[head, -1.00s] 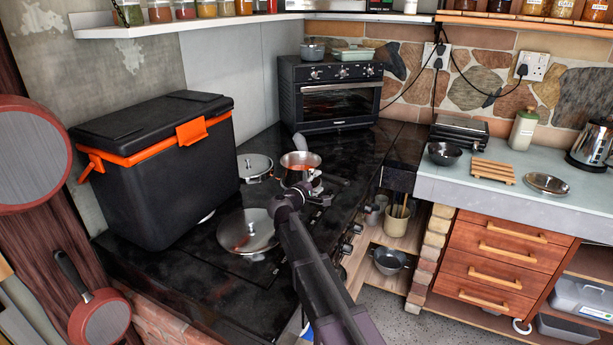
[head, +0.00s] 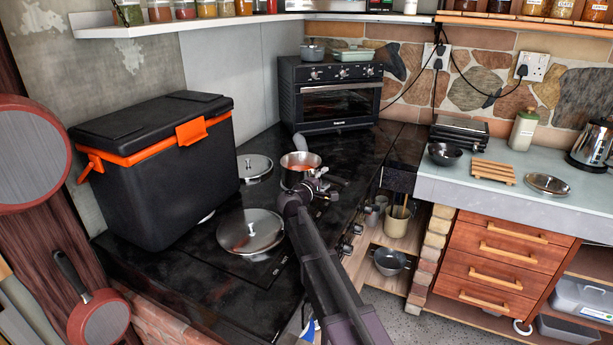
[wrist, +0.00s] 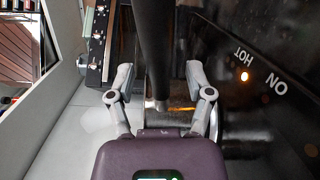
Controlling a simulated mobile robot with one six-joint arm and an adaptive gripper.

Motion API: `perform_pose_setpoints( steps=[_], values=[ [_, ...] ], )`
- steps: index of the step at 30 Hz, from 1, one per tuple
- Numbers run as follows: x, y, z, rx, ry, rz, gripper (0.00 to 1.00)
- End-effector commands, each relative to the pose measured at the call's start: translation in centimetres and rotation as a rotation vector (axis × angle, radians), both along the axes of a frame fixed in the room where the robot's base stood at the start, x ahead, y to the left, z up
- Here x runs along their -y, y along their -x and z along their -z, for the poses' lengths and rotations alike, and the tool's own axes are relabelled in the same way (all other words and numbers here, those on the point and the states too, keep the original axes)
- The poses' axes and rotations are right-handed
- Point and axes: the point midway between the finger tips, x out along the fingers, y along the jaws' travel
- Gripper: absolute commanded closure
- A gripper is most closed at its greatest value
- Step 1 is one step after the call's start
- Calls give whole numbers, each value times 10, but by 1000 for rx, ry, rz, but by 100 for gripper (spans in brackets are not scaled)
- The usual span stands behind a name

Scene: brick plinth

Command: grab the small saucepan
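The small saucepan (head: 296,178) is metal with reddish contents and stands on the black hob; a grey handle (head: 304,145) shows behind its rim in the head view. My gripper (head: 324,186) is close to the pan's right side in that view, and my wrist covers part of the pan's front. In the wrist view my gripper (wrist: 160,82) is open, its two fingers apart. A dark bar, which looks like the handle (wrist: 152,40), runs down between the fingers in the picture. I cannot tell whether either finger touches it.
A lid (head: 250,232) lies in front of the pan and another lid (head: 254,167) lies left of it. A black cool box (head: 155,175) stands left and an oven (head: 335,98) behind. The wrist view shows a lit "HOT ON" lamp (wrist: 245,77).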

Motion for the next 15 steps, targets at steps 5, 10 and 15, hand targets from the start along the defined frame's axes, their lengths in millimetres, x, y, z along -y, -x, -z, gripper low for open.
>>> perform_pose_setpoints(
  steps=[5,10,15],
  values=[
    [0,0,0,0,0,0,92],
    [0,0,0,1,0,0,100],
    [0,0,0,1,1,0,100]
  ],
)
